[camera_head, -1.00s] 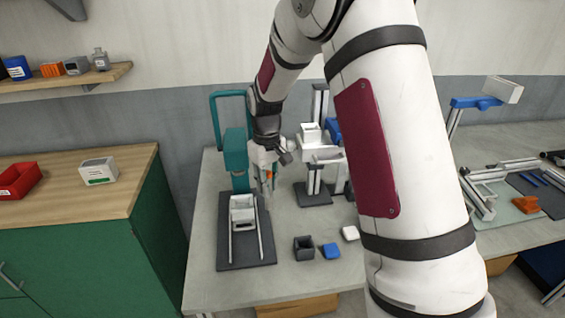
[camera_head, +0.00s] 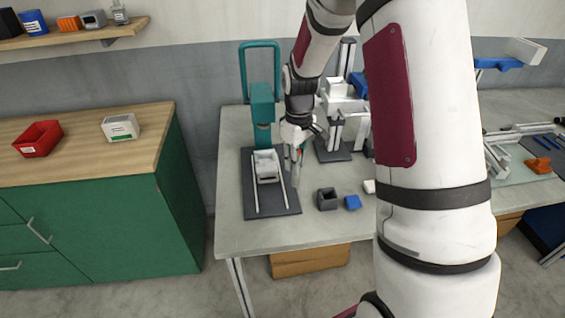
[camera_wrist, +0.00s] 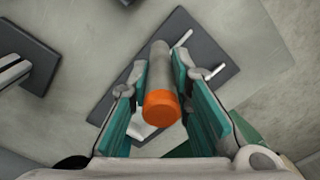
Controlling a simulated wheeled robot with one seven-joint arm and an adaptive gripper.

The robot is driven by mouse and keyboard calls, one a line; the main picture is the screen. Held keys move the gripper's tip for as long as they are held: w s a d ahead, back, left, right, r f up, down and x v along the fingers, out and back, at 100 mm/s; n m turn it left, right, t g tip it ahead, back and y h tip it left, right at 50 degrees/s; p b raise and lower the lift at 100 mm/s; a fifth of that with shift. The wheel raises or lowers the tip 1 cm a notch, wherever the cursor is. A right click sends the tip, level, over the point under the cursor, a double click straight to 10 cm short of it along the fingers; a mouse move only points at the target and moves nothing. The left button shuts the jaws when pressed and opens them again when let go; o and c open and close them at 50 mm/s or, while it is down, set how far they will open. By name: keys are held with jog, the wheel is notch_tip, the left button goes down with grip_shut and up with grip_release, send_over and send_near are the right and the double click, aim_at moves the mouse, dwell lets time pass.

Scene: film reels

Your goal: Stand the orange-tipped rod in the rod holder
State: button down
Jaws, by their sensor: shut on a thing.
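The grey rod with an orange end (camera_wrist: 160,75) is between my gripper's teal-lined fingers in the wrist view, its orange end toward the camera. My gripper (camera_head: 295,158) is shut on it above the table, just right of the dark mat, in the head view; there the rod is small and partly hidden by the fingers. A dark grey open-topped block (camera_head: 327,199) stands on the table, nearer the front and right of the gripper. It looks like the rod holder, but I cannot be sure. The rod is apart from it.
The dark mat (camera_head: 251,205) bears a white tray (camera_head: 266,166) and thin rails, with a teal stand (camera_head: 262,108) behind. A blue block (camera_head: 353,202) and a white block (camera_head: 369,186) lie near the dark block. A white-and-blue device (camera_head: 345,105) stands behind right. The table's front is clear.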

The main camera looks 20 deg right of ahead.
jog(key=s+d+r+n+b, duration=0.1)
jog(key=s+d+n, duration=0.45)
jog(key=d, duration=0.25)
jog(key=f+b, duration=0.3)
jog(key=f, duration=0.2)
jog(key=shift+s+f+b, duration=0.2)
jog(key=shift+b, duration=0.2)
jog(key=shift+p, duration=0.45)
dwell(1.0)
jog(key=shift+f, duration=0.6)
dwell(0.5)
jog(key=c, duration=1.8)
grip_release()
jog(key=shift+c, duration=0.2)
jog(key=shift+o, duration=0.4)
